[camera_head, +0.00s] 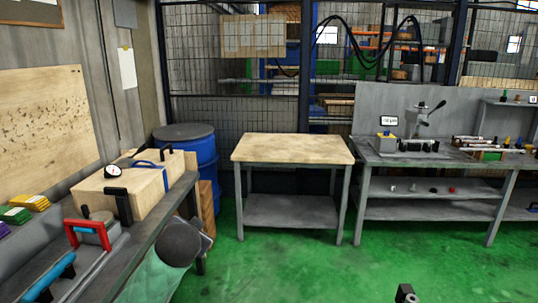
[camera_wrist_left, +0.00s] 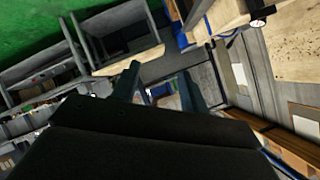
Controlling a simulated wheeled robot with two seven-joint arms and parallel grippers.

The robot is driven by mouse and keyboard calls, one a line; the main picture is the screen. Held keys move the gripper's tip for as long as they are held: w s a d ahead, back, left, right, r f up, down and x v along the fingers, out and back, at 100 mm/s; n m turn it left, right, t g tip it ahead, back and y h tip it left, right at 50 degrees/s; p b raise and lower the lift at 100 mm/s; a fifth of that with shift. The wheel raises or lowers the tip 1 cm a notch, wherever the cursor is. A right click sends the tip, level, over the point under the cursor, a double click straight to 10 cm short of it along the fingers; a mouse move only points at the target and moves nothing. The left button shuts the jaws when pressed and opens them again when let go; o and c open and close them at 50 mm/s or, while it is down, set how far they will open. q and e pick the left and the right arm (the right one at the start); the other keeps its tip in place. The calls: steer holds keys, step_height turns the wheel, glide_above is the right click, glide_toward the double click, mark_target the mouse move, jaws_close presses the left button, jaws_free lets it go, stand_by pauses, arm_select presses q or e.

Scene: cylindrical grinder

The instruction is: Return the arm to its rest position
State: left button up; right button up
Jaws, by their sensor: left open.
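My left gripper (camera_wrist_left: 160,70) shows in the left wrist view. Its two dark fingers stand apart with nothing between them, so it is open and empty. It is held in free air, and that view is strongly tilted, with the green floor at the top left.
A wooden-topped table (camera_head: 292,148) stands bare in the middle. A grey workbench (camera_head: 400,158) with tools is at the right. A left bench (camera_head: 147,238) carries a wooden box (camera_head: 128,188). A blue barrel (camera_head: 203,158) stands behind. Green floor (camera_head: 310,265) is open in front.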

arm_select(q)
steer(key=s+d+f+n+g+h+b, duration=0.1)
steer(key=s+d+f+g, duration=0.1)
steer(key=s+f, duration=1)
steer(key=s+d+f+n+g+h+b, duration=0.1)
steer(key=s+f+g, duration=0.3)
steer(key=s+f, duration=0.8)
step_height(320, 180, down, 5)
steer(key=shift+s+d+r+n+h, duration=0.25)
steer(key=shift+d+h, duration=0.25)
steer(key=shift+d, duration=0.3)
steer(key=s+f+g, duration=0.1)
steer(key=s+f, duration=0.3)
steer(key=s, duration=0.1)
steer(key=s+d+f+g+b, duration=0.1)
steer(key=s+f, duration=0.3)
steer(key=s, duration=0.2)
steer(key=s+f+n+g, duration=0.1)
steer(key=s+f, duration=0.3)
steer(key=s, duration=0.2)
steer(key=shift+d+g, duration=0.4)
steer(key=shift+c, duration=0.2)
arm_select(e)
steer(key=shift+s+a+f, duration=0.3)
steer(key=shift+s+f, duration=0.1)
steer(key=shift+s, duration=0.25)
